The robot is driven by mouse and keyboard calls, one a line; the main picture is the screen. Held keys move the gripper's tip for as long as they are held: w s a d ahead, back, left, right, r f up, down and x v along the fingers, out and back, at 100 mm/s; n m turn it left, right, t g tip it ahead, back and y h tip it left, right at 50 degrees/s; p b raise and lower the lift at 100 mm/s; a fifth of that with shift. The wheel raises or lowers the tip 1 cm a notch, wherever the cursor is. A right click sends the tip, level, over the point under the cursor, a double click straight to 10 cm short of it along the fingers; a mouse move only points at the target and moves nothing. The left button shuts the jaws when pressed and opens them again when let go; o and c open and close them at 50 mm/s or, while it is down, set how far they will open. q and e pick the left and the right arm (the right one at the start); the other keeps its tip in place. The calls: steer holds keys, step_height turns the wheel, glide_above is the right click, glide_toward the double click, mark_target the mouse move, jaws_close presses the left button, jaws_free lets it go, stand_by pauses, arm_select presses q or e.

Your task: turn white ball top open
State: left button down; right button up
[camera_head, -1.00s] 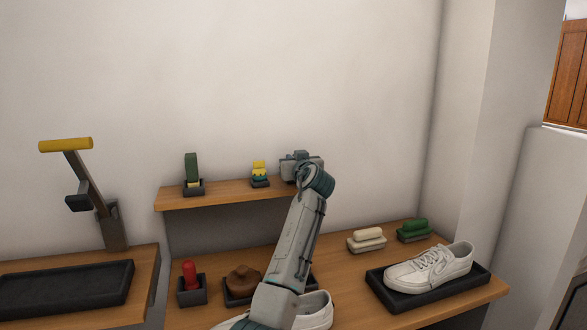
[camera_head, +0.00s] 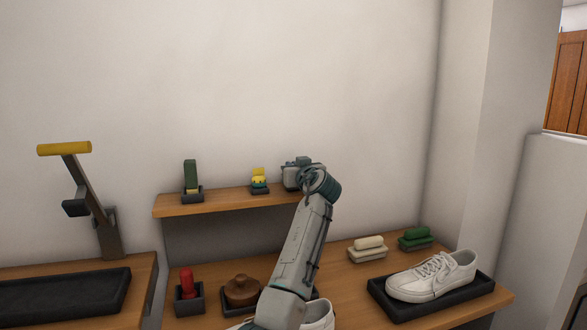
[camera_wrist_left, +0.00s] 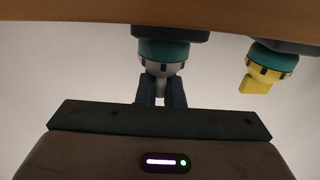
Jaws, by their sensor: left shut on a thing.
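The white ball top (camera_wrist_left: 160,68) sits on a teal base (camera_wrist_left: 165,50) in a dark holder on the shelf, in the left wrist view, which shows the shelf upside down. My left gripper (camera_wrist_left: 160,92) is shut on the white ball top, with a dark finger on each side. In the head view my left gripper (camera_head: 296,174) is at the right part of the small shelf, and the gripper and wrist hide the white ball top. My right gripper is in neither view.
A yellow-topped piece (camera_head: 259,180) stands left of the gripper on the shelf (camera_head: 220,201), close by; a green block (camera_head: 190,174) is further left. Below on the bench are a red object (camera_head: 187,282), brown lidded item (camera_head: 241,290), brushes (camera_head: 368,248) and white shoe (camera_head: 433,277).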

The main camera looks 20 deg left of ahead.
arm_select(q)
steer(key=c, duration=1.5)
jaws_free()
steer(key=shift+c, duration=0.2)
